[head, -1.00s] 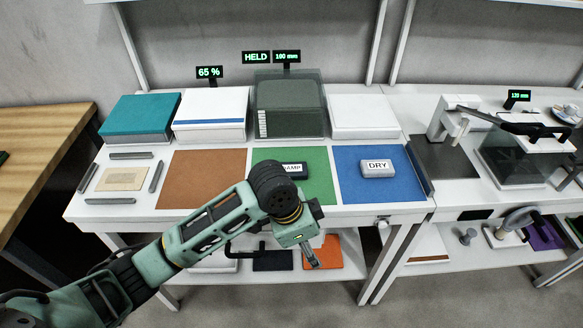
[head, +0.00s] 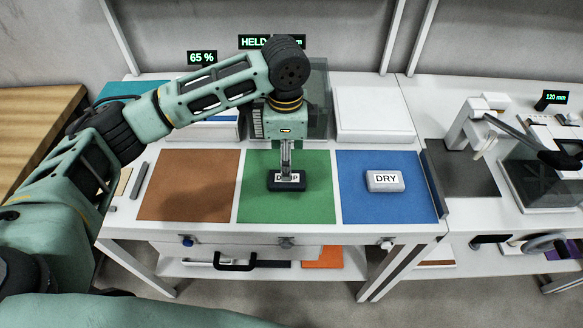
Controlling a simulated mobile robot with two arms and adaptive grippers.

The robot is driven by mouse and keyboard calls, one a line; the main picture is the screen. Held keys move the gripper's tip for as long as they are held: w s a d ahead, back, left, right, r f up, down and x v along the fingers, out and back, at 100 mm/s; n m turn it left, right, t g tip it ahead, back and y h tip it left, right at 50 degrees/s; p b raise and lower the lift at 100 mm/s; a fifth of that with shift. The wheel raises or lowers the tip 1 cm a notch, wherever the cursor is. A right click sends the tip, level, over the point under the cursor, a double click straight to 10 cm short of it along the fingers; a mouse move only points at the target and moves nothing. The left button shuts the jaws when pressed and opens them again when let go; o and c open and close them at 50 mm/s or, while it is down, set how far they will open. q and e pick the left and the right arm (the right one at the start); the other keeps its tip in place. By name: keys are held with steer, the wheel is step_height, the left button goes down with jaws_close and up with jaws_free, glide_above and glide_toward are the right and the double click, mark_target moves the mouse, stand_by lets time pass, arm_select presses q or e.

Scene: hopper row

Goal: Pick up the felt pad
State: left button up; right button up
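My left gripper (head: 286,172) points straight down over a dark block (head: 298,187) on the green mat (head: 316,211). Its fingertips cover the middle of the block's white label, which reads "D" and "P" at its ends. The fingers show as a narrow pair; I cannot tell whether they grip the block or only stand at it. A light grey block labelled DRY (head: 385,187) lies on the blue mat (head: 385,210). No label names a felt pad; the dark block and the DRY block are the pad-like things on the mats. My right gripper is not in view.
A brown mat (head: 190,185) lies bare at the left. Behind stand a white box (head: 372,120) and a dark clear case (head: 318,100), partly behind my arm. A lever device (head: 480,120) stands at the right. An orange sheet (head: 322,257) lies on the lower shelf.

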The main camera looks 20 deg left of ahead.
mark_target(298, 183)
arm_select(q)
steer(key=f+p, duration=0.1)
steer(key=f, duration=0.1)
steer(key=s+f, duration=0.1)
steer(key=shift+s+a+f+p, duration=0.1)
steer(key=shift+a+f+p, duration=0.1)
steer(key=shift+f+p, duration=0.15)
steer(key=shift+w+f, duration=0.25)
steer(key=shift+f, duration=1.25)
steer(key=shift+c, duration=1.4)
steer(key=c, duration=0.6)
steer(key=shift+c, duration=1.3)
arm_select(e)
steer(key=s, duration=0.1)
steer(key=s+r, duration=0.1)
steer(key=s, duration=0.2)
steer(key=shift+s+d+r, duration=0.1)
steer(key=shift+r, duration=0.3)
arm_select(q)
steer(key=shift+r, duration=0.1)
